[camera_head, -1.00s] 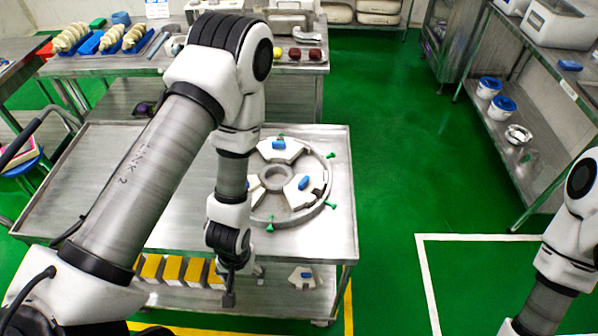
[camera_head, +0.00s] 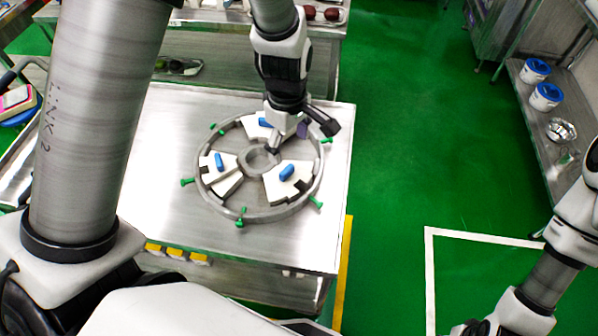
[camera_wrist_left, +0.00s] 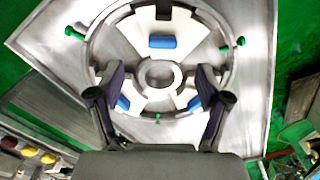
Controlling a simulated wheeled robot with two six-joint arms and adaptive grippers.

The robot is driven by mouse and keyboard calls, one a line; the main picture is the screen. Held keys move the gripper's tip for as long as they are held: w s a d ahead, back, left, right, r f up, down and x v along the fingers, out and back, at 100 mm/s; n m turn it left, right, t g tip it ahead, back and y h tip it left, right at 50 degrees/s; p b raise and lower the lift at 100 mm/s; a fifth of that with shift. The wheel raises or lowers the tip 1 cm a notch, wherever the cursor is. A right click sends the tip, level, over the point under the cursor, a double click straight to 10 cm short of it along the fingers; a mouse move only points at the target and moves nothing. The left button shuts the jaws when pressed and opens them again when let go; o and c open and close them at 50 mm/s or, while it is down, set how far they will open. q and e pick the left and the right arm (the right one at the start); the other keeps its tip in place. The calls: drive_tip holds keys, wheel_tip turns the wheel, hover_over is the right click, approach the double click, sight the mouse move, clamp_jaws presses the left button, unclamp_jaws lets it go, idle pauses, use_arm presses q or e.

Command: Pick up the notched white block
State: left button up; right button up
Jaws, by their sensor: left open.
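White wedge-shaped blocks with blue handles sit in a round grey ring (camera_head: 243,219) on the metal table. The front-right block (camera_head: 274,187) and left block (camera_head: 208,179) show dark notches. The back block (camera_head: 250,131) is partly hidden by my left gripper (camera_head: 300,138). That gripper is open above the ring's back right, with its fingers spread. In the wrist view, its fingers (camera_wrist_left: 160,85) are apart on either side of the hub. A notched block (camera_wrist_left: 186,32) lies beyond them; two more blocks show lower, partly covered by the fingers. I cannot tell which block is meant.
Green pegs (camera_head: 187,182) stick out around the ring. The metal table (camera_head: 320,225) is bare at its front right. Yellow-topped blocks (camera_head: 175,251) lie on the shelf below. Another bench stands behind. Green floor is open to the right.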

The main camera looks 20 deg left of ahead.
sight(287, 170)
use_arm(q)
drive_tip(key=shift+s+a+f+b, duration=0.15)
drive_tip(key=shift+s+f+b, duration=0.2)
drive_tip(key=shift+f, duration=0.55)
drive_tip(key=f, duration=0.7)
drive_tip(key=shift+a+f+p, duration=0.1)
drive_tip(key=shift+a+p, duration=0.1)
drive_tip(key=shift+p, duration=0.1)
drive_tip(key=shift+w+f, duration=0.2)
clamp_jaws()
